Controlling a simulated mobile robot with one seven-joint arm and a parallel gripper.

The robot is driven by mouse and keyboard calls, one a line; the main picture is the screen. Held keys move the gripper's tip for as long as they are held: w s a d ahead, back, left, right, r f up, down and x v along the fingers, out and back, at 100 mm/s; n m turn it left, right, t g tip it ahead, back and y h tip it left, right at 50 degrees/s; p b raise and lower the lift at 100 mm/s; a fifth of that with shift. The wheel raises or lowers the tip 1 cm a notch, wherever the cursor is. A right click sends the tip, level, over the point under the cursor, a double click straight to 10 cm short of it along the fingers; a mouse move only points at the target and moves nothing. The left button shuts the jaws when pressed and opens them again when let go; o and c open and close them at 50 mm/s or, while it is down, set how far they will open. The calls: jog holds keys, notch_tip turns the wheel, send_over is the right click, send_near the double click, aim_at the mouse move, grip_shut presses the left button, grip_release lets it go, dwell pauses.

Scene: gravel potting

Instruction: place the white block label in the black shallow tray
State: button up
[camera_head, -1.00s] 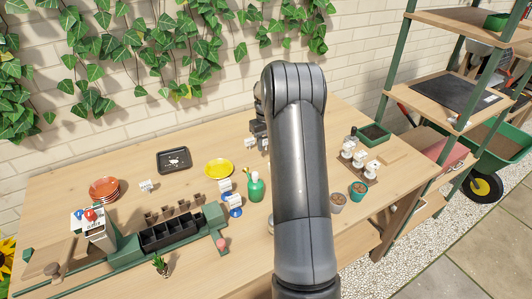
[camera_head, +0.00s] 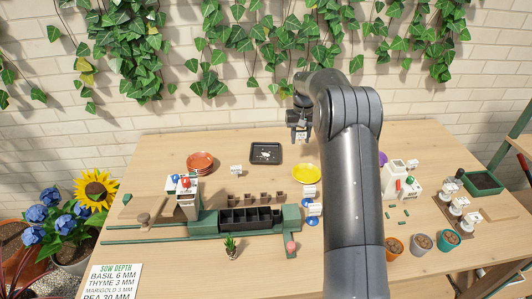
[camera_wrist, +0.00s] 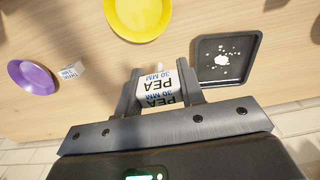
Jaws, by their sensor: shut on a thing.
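My gripper (camera_wrist: 163,84) is shut on a white block label (camera_wrist: 158,88) printed "PEA 30 MM", which reads upside down in the wrist view. In the head view, my gripper (camera_head: 300,122) holds the label (camera_head: 302,134) above the back part of the table. The black shallow tray (camera_head: 281,154) lies flat on the table, left of my gripper in the head view. In the wrist view the tray (camera_wrist: 254,71) is just right of the right finger, with white specks on its floor. The label is apart from the tray.
A yellow saucer (camera_head: 306,173) lies beside the tray; a purple saucer (camera_wrist: 22,72) shows in the wrist view. Another white label (camera_head: 236,170) stands near stacked orange saucers (camera_head: 200,162). A black-celled seed tray (camera_head: 252,218) is in front. The brick wall (camera_head: 210,105) rises behind the table.

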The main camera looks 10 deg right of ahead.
send_over(266, 159)
notch_tip(266, 159, down, 7)
jog(key=shift+s+d+r, duration=0.1)
jog(key=shift+f, duration=2)
jog(key=o, duration=1)
jog(key=shift+f, duration=0.15)
jog(key=shift+c, duration=0.2)
